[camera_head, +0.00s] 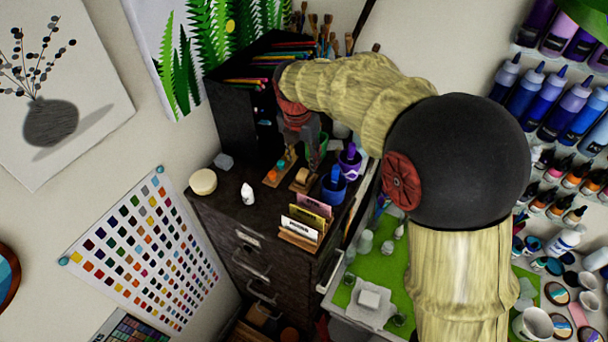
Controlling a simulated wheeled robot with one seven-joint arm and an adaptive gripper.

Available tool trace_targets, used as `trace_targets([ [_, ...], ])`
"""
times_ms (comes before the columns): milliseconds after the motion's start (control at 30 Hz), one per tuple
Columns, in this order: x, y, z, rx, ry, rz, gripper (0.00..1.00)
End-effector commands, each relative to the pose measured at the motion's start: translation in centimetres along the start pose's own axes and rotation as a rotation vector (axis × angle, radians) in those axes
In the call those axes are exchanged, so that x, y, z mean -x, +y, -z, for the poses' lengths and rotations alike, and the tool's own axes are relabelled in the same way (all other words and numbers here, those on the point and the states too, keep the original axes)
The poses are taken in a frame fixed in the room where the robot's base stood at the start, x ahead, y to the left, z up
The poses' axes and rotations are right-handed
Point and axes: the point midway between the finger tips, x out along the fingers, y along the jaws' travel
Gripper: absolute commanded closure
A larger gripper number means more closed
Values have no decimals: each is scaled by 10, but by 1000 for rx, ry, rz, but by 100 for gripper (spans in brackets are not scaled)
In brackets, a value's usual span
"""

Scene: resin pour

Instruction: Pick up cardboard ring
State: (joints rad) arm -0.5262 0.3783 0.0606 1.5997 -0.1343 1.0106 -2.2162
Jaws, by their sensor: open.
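A small tan-brown piece (302,178), which looks like the cardboard ring, sits on the dark cabinet top (222,208). It is between a wooden tray of small bottles and a blue cup; its hole is hard to make out. My gripper (300,146) is open and points down above and behind the tan piece, apart from it in the picture. Its fingertips are small and partly lost against the dark background, and I see nothing held between them.
The wooden tray (271,181), blue cup (333,188) and purple cup (349,162) crowd the tan piece. A card holder (299,238) stands in front. A black pencil organizer (231,116) rises behind. A white bottle (247,194) and cream round lid (203,182) stand left, with bare cabinet top around them.

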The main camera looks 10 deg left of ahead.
Motion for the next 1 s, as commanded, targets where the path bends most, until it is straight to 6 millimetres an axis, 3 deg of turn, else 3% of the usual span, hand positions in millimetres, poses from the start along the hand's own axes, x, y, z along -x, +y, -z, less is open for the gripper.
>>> trace_targets([
  [400, -47, 0, 2, -2, 0, 0, 58],
  [667, -49, 1, 2, -2, -1, -1, 59],
  [1000, -48, 1, 2, -3, -1, -1, 78],
])
